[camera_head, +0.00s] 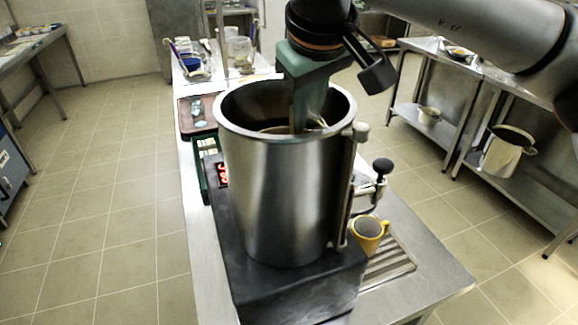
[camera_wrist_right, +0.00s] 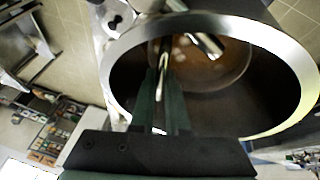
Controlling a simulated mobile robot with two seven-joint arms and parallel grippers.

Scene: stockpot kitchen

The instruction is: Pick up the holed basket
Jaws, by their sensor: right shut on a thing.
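A tall steel stockpot (camera_head: 280,190) stands on a dark base on the steel table. My right gripper (camera_head: 308,118) reaches down into its mouth from above. In the right wrist view the green fingers (camera_wrist_right: 161,82) point into the pot (camera_wrist_right: 285,42) and are shut on a thin pale bar, which looks like the handle of the holed basket (camera_wrist_right: 164,60). The basket's body and holes cannot be made out clearly; the pot wall hides most of the inside in the head view. A round brownish surface shows deeper in the pot. My left gripper is not in view.
A yellow mug (camera_head: 369,230) stands right of the pot near a striped grate (camera_head: 390,262). A black-knobbed fitting (camera_head: 382,167) sticks out beside the pot. A brown tray (camera_head: 197,115) lies behind it, left. Shelving tables (camera_head: 440,95) stand at the right.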

